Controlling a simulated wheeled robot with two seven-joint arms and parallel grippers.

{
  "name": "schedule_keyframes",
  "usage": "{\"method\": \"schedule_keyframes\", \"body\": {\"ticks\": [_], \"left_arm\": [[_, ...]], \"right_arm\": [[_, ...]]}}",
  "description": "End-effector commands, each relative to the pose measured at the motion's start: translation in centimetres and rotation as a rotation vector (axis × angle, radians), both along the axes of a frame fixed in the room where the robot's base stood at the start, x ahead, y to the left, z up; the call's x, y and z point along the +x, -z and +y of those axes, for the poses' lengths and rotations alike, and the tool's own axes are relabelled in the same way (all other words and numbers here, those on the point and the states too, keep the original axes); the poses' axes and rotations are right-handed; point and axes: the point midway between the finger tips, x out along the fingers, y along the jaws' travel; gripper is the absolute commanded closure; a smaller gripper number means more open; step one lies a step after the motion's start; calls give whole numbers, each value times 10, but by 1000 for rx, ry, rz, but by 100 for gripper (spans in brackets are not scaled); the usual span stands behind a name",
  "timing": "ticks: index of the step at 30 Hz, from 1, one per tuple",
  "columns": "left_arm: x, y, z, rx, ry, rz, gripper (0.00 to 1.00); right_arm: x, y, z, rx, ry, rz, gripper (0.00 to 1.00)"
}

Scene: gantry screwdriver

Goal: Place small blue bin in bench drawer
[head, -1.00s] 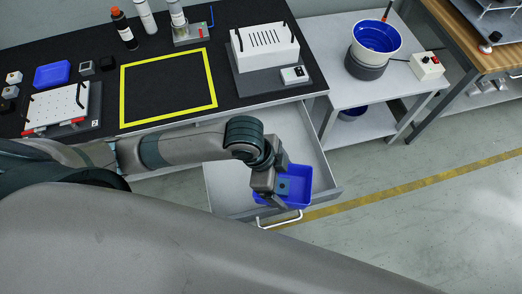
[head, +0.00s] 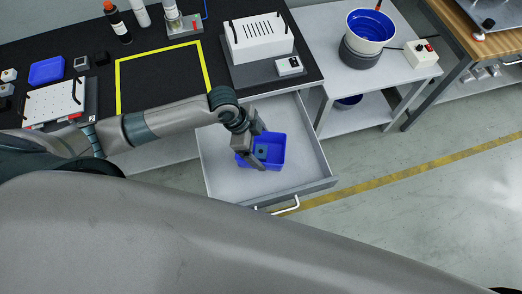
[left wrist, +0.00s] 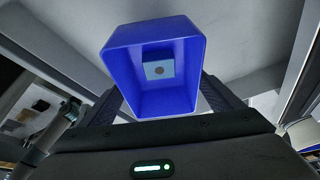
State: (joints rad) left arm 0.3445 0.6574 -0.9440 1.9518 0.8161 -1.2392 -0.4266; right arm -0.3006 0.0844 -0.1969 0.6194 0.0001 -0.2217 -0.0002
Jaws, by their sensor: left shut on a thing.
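The small blue bin (head: 271,151) is held by my left gripper (head: 254,150) over the open bench drawer (head: 309,166). The gripper is shut on the bin. In the left wrist view the bin (left wrist: 114,62) is between the fingers, its open mouth facing the camera, with a small light-blue block with a dark round spot (left wrist: 158,70) inside. The drawer is pulled out, and its grey floor looks otherwise empty. I cannot tell whether the bin touches the floor. My right gripper is not in view.
The black bench top (head: 211,104) carries a yellow-outlined square, a white slotted fixture (head: 259,38), bottles and another blue bin (head: 47,71). A grey side table (head: 312,20) with a blue-lined bowl (head: 370,28) stands to the right. The drawer's front wall (head: 300,193) has a white handle.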

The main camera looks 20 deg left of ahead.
Motion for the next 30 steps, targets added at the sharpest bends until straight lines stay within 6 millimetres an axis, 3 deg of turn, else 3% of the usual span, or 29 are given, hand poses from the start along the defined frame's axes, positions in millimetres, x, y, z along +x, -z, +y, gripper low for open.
{"method": "schedule_keyframes", "body": {"ticks": [8,19,30], "left_arm": [[0,1,-1,-1,0,1,40],[-1,38,-1,0,0,1,40],[-1,41,0,0,1,0,40]], "right_arm": [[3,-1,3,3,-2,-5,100],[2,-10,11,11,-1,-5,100],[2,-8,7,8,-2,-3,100]]}}
